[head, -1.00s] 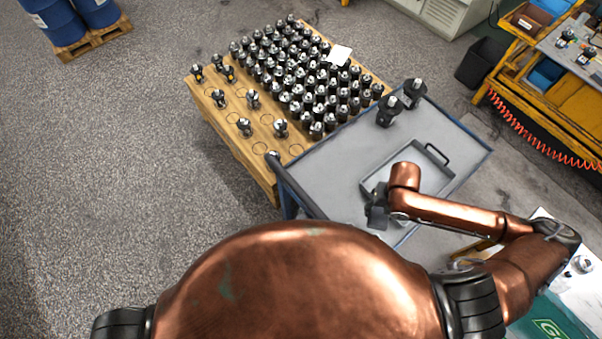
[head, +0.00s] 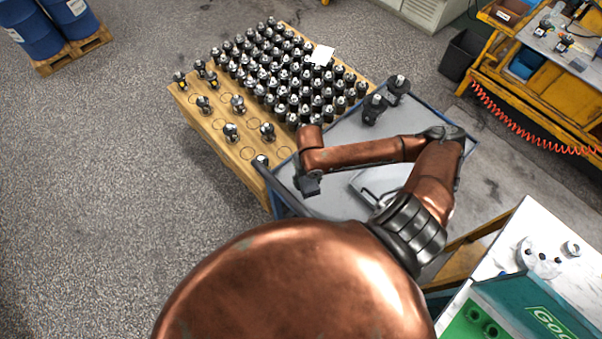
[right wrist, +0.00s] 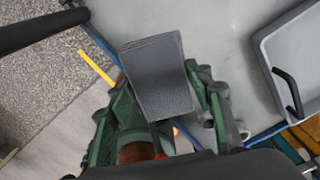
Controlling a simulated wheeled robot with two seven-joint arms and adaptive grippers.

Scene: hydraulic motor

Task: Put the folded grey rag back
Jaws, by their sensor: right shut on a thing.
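The folded grey rag (right wrist: 158,82) is a dark grey, textured flat block in the right wrist view. My right gripper (right wrist: 165,98) is shut on it, with green fingers on both sides. In the head view my right gripper (head: 309,186) is a small dark shape over the left front part of the grey trolley (head: 340,135); I cannot make out the rag clearly there. My left gripper is not in view.
A grey tray with a dark handle (head: 378,187) lies on the trolley, partly behind my arm. Two dark motor parts (head: 384,101) stand at its back. A wooden pallet (head: 232,154) with several rows of parts adjoins on the left. The trolley top left of the tray is clear.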

